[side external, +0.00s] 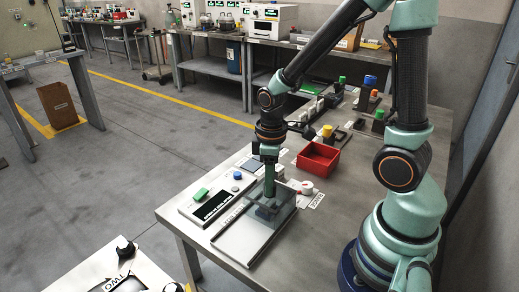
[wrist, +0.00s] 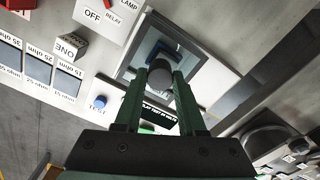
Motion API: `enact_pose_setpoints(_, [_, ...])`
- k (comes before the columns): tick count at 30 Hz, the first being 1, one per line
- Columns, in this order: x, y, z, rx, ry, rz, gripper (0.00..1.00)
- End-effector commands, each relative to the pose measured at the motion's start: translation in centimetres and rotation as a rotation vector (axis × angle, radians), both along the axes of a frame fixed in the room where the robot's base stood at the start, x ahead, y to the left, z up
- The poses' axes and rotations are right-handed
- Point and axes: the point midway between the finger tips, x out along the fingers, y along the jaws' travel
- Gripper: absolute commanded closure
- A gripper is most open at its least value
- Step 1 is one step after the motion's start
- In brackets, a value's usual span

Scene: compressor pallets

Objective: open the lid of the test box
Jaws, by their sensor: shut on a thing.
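The test box (side external: 228,240) is a pale, flat-rimmed frame near the front of the bench in the side view. A see-through grey lid (side external: 287,213) shows at its right part; I cannot tell how far it is raised or shifted. My gripper (side external: 268,190) points down at this lid. In the wrist view my green fingers (wrist: 163,82) are shut on a round grey knob (wrist: 160,73), with a blue bar just beyond it. The dark-edged frame of the box (wrist: 128,72) shows around them. The fingers partly hide the knob.
A white panel (side external: 184,208) with a green button, a blue button and a black display lies left of the box. A red bin (side external: 318,158) stands behind it. Several small parts stand further back. The bench's front edge is close.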

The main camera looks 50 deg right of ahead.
Motion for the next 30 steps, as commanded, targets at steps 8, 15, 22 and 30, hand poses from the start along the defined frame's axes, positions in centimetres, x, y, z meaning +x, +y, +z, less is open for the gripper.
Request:
enact_pose_setpoints(8, [0.1, 2.1, 0.1, 0.000, -0.001, 0.008, 1.00])
enact_pose_setpoints(15, [0.2, 6.9, 0.1, 0.000, -0.002, 0.008, 1.00])
enact_pose_setpoints(22, [0.1, 8.9, 0.1, 0.001, -0.004, 0.002, 1.00])
enact_pose_setpoints(30, [0.1, 9.0, 0.1, 0.001, -0.004, 0.000, 1.00])
